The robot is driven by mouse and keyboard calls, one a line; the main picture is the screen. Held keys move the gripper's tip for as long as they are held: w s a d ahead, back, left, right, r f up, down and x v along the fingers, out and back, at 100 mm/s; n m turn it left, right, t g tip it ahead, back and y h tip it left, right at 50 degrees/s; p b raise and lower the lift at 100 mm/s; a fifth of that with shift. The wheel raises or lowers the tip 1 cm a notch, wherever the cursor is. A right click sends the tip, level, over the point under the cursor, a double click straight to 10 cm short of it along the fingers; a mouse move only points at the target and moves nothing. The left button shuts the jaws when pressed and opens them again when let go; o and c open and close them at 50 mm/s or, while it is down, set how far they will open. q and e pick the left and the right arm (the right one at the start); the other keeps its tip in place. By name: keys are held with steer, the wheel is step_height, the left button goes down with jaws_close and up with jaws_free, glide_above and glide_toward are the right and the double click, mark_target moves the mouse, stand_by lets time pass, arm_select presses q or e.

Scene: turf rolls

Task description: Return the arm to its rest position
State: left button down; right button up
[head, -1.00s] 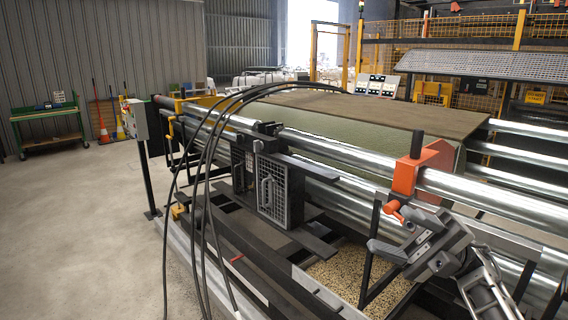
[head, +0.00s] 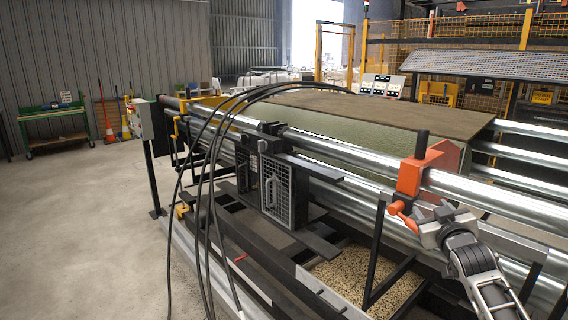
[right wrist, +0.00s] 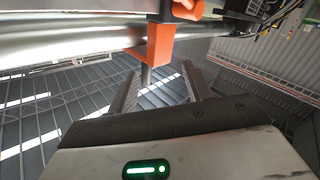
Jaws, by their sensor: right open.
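My right gripper (head: 440,217) is at the lower right of the head view, close to the orange clamp (head: 412,180) on the front steel roller. In the right wrist view its two fingers (right wrist: 160,92) are spread apart with nothing held between them. The orange clamp also shows in that view (right wrist: 158,45), beyond the fingers. Whether the gripper touches the clamp or roller I cannot tell. My left gripper is in neither view.
Steel rollers (head: 360,160) run across the machine beside my right arm. Black hoses (head: 205,180) arch over the frame, and a mesh guard box (head: 277,193) hangs at the front. The concrete floor (head: 80,220) at left is clear.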

steer(key=s+a+f+g+y, duration=0.1)
steer(key=s+a+f, duration=0.25)
steer(key=f, duration=0.35)
steer(key=s+a+f+g+y, duration=0.1)
steer(key=s+a+f, duration=0.2)
steer(key=s+f, duration=0.3)
steer(key=s+a+f+g+y, duration=0.1)
steer(key=s+a+f, duration=0.3)
steer(key=s, duration=0.5)
steer(key=s+a+f+g+y, duration=0.1)
steer(key=s+a+f+g, duration=0.1)
steer(key=s+a+f, duration=0.2)
steer(key=s+a+f+g, duration=0.2)
steer(key=s+a+f, duration=0.2)
steer(key=s+f, duration=0.5)
steer(key=s, duration=0.7)
steer(key=shift+s+a+y, duration=0.15)
steer(key=shift+a+y, duration=0.15)
steer(key=shift+y, duration=0.1)
